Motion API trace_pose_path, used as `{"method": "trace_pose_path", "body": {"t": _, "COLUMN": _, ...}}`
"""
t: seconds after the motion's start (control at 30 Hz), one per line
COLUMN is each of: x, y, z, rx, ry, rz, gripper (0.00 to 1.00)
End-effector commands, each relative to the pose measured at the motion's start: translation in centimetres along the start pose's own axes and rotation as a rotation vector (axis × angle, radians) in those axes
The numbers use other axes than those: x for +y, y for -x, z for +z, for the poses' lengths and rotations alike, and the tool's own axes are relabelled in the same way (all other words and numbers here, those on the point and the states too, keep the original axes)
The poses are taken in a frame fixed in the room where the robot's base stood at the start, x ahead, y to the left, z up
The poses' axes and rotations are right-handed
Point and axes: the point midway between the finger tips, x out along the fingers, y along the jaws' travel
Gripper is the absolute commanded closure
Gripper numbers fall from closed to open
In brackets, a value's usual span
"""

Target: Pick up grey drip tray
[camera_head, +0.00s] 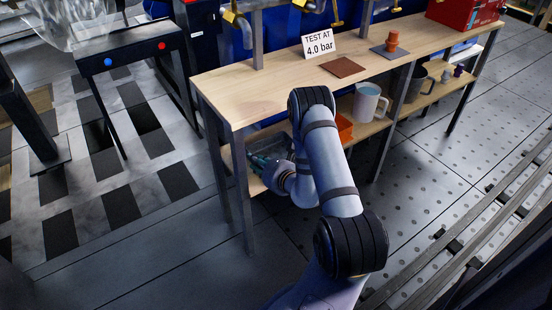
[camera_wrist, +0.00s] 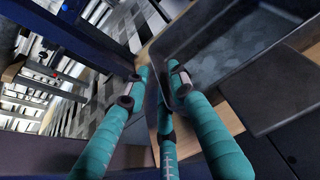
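The grey drip tray (camera_wrist: 235,65) fills the upper right of the wrist view, a shallow dark-grey tray with raised walls on a wooden shelf. In the head view the tray (camera_head: 273,146) is on the lower shelf at its left end, partly hidden by my arm. My gripper (camera_wrist: 160,75) has teal fingers and is at the tray's near left rim. One fingertip appears outside the wall and another over the inside. A gap shows between the fingers, so the gripper looks open; whether they touch the wall is unclear. In the head view my gripper (camera_head: 262,163) reaches under the tabletop.
The wooden bench top (camera_head: 240,95) is above the lower shelf, with a metal leg (camera_head: 243,195) left of my gripper. An orange bin (camera_head: 344,128) and a grey-white pitcher (camera_head: 367,103) stand right of the tray. The floor in front is clear.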

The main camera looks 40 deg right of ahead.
Motion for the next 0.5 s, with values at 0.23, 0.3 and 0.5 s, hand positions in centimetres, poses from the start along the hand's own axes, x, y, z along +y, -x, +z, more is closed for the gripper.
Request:
{"method": "trace_pose_path", "body": {"t": 0.23, "x": -0.10, "y": -1.06, "z": -0.01, "rx": 0.001, "ry": -0.002, "rz": -0.002, "gripper": 0.76}}
{"method": "trace_pose_path", "body": {"t": 0.3, "x": -0.09, "y": -1.04, "z": -0.01, "rx": 0.001, "ry": -0.002, "rz": -0.002, "gripper": 0.76}}
{"method": "trace_pose_path", "body": {"t": 0.5, "x": -0.09, "y": -1.02, "z": -0.01, "rx": 0.001, "ry": -0.002, "rz": -0.002, "gripper": 0.86}}
